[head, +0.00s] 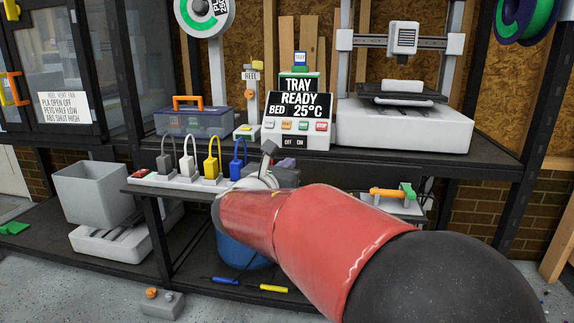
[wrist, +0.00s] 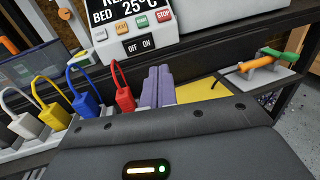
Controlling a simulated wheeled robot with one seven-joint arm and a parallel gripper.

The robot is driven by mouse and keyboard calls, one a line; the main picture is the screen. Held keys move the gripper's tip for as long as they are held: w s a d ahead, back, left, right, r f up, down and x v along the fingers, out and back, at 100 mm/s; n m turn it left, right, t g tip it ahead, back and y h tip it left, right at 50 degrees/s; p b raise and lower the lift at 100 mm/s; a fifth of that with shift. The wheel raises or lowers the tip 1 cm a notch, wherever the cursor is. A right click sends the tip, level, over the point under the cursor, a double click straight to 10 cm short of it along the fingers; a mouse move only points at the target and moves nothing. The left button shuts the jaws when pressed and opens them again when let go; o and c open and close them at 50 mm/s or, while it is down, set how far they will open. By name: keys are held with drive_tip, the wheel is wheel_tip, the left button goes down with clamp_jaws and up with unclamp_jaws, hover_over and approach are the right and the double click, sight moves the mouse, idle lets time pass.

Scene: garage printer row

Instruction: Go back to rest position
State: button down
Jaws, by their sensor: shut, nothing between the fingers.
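My red arm reaches forward from the lower right in the head view. My gripper (head: 286,163) is beyond the wrist, mostly hidden by it, just in front of the printer's control panel (head: 297,108). In the wrist view the two purple fingers (wrist: 158,86) lie side by side, shut and empty. They are below the panel's OFF/ON switch (wrist: 139,44) and right of a red plug (wrist: 123,98). I cannot tell whether they touch anything.
A power strip with grey, white, yellow and blue plugs (head: 237,165) runs left of my gripper. A tool with an orange handle (head: 386,192) rests on a stand at right. A grey bin (head: 93,193) stands at left. The printer (head: 403,122) is behind.

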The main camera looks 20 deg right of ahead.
drive_tip(key=s+d+f+m+g+y+p, duration=0.1)
drive_tip(key=s+f+m+g+y+p, duration=0.15)
drive_tip(key=s+m, duration=0.5)
drive_tip(key=s+f+m+g+y+p, duration=0.2)
drive_tip(key=s+m+g+p, duration=0.15)
drive_tip(key=s+m, duration=0.45)
drive_tip(key=s+a+f+m+y+p, duration=0.3)
drive_tip(key=s+a+m+y, duration=0.5)
drive_tip(key=s+a+m, duration=0.3)
drive_tip(key=shift+s+a+g+y+p, duration=0.3)
drive_tip(key=shift+s+a+y+p, duration=0.1)
drive_tip(key=shift+s+a, duration=0.2)
